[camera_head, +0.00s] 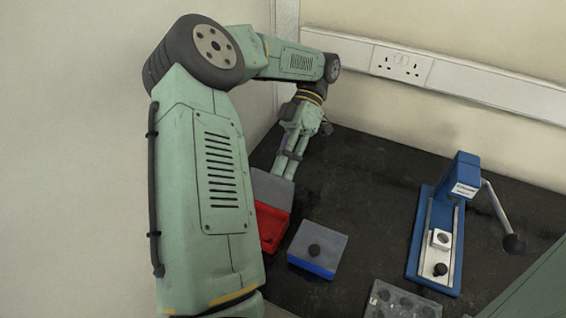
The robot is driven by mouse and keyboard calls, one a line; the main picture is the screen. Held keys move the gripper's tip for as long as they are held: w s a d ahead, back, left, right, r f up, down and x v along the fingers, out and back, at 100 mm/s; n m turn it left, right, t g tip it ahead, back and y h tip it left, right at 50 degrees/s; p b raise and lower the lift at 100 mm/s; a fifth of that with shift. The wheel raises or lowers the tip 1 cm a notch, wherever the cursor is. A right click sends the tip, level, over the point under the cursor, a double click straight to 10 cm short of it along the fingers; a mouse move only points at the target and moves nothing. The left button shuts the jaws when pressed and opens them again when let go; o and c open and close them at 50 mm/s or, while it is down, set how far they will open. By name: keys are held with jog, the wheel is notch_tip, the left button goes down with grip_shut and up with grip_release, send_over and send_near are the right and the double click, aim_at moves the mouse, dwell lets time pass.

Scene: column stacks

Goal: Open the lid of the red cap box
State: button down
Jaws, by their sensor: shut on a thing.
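The red cap box (271,228) stands on the dark bench top, partly hidden behind my arm. Its grey lid (271,188) is raised at the far side, and the red inside of the box shows in front of it. My gripper (285,172) reaches down from behind, with its fingertips at the lid's upper edge. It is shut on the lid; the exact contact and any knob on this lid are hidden.
A blue lever press (448,225) stands further right. A grey tray with round holes (400,302) is at the front. The bench's back middle is clear.

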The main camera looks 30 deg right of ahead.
jog(key=c, duration=1.8)
grip_release()
jog(key=shift+a+f, duration=0.15)
jog(key=shift+f, duration=0.4)
jog(key=shift+a+f, duration=0.15)
jog(key=shift+f, duration=0.4)
jog(key=o, duration=0.3)
jog(key=shift+d, duration=0.15)
jog(key=shift+o, duration=0.2)
jog(key=shift+w+r, duration=0.1)
jog(key=shift+w+r, duration=0.1)
jog(key=shift+r, duration=0.1)
